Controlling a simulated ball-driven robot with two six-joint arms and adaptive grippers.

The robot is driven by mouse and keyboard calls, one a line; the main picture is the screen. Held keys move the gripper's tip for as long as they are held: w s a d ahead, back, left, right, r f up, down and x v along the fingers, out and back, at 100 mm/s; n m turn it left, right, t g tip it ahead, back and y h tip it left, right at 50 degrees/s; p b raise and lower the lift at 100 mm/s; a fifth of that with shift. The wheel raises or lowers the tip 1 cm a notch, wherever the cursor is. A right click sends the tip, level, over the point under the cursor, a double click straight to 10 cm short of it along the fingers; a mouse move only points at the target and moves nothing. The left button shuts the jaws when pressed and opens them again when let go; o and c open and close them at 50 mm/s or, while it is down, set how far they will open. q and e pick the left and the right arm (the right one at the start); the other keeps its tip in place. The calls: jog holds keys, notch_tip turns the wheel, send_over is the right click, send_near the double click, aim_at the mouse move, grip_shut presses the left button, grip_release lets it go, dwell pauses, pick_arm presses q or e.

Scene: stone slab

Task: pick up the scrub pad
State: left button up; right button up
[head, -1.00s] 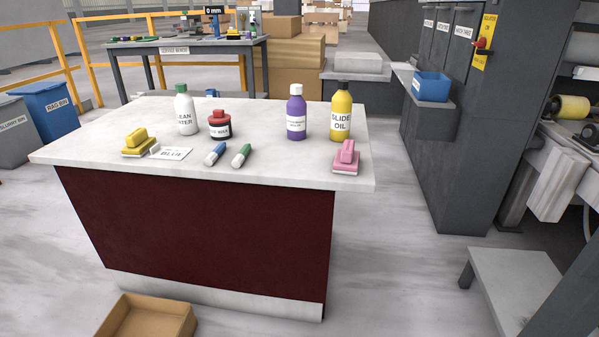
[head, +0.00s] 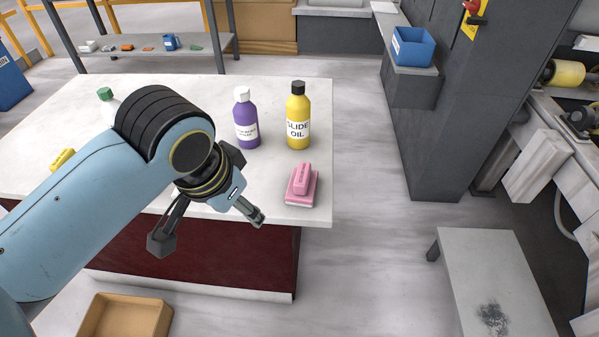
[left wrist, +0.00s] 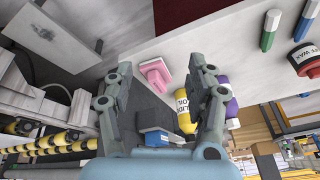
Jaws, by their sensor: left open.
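A pink scrub pad (head: 301,186) with a raised handle lies on the front right corner of the pale stone slab (head: 318,150). In the left wrist view the pink pad (left wrist: 155,73) shows between the fingertips, beyond them and not touched. My left gripper (head: 208,230) is open and empty, left of the pink pad near the slab's front edge, with its fingers spread. It also shows in the left wrist view (left wrist: 160,68). A yellow block (head: 62,159), partly hidden by my left arm, is at the slab's left. My right gripper is not in view.
A yellow slide oil bottle (head: 298,115) and a purple bottle (head: 246,120) stand behind the pink pad. My arm hides most of a green-capped bottle (head: 106,97). An open cardboard box (head: 124,315) is on the floor.

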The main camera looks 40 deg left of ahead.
pick_arm(q)
jog(key=w+f+n, duration=0.2)
jog(key=w+n, duration=0.2)
jog(key=w, duration=1.3)
send_over(303, 173)
jog(key=s, duration=0.2)
jog(key=shift+n+y, duration=0.3)
jog(key=shift+y, duration=0.1)
jog(key=f, duration=0.4)
jog(key=shift+d+f+b, duration=0.25)
jog(key=shift+d+b, duration=0.05)
jog(key=shift+d, duration=0.05)
jog(key=x, duration=0.6)
jog(key=shift+b, duration=0.35)
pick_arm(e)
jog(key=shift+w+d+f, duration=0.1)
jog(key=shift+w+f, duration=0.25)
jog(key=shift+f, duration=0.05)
pick_arm(q)
jog(key=shift+d, duration=0.1)
grip_shut()
